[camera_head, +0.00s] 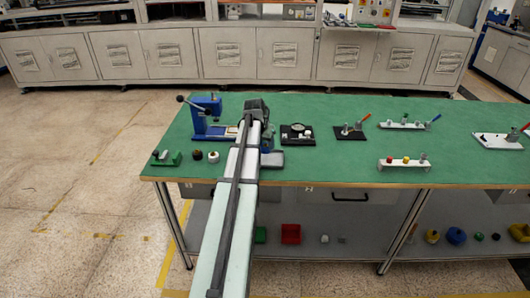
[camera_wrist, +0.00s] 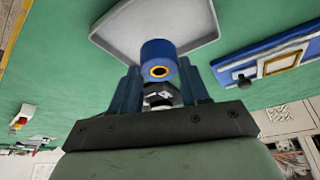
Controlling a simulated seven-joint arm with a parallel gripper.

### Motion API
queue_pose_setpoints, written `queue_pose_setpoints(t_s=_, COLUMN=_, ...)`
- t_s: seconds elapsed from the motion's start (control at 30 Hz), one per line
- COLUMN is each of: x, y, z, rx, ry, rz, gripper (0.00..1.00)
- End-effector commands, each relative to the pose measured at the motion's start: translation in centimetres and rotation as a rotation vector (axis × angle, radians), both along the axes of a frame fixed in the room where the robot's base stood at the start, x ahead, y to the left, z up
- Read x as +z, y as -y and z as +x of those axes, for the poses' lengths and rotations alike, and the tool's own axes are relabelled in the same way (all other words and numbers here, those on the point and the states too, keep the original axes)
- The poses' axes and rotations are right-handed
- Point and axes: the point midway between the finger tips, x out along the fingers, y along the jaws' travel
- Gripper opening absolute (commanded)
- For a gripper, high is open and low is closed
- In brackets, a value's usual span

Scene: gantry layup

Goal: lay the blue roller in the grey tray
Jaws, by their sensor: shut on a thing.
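The blue roller (camera_wrist: 158,52) is a short cylinder with a yellow ring and dark bore on its end. My gripper (camera_wrist: 158,68) is shut on it, with one blue finger on each side and the ringed end facing the wrist camera. The grey tray (camera_wrist: 115,32) is a shallow pan with a pale rim on the green table. In the wrist view the roller overlaps the tray's near edge and floor; I cannot tell its height above them. In the head view my arm hides the roller and most of the tray; a grey corner (camera_head: 274,160) shows beside it.
A blue press (camera_head: 207,117) with a pale plate stands left of my arm; it also shows in the wrist view (camera_wrist: 265,62). A black fixture (camera_head: 297,134) stands to the right. Small parts (camera_head: 197,155) lie at the left front. Open green tabletop (camera_head: 330,165) lies right of the tray.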

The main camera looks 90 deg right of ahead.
Motion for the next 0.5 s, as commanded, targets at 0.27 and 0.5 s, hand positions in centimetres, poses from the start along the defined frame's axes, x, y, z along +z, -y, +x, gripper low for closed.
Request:
queue_pose_setpoints(t_s=0.27, x=-2.0, y=0.0, z=0.0, rx=0.001, ry=0.0, rz=0.0, gripper=0.1)
queue_pose_setpoints(t_s=0.5, x=-4.3, y=0.0, z=0.0, rx=0.001, ry=0.0, rz=0.0, gripper=0.1)
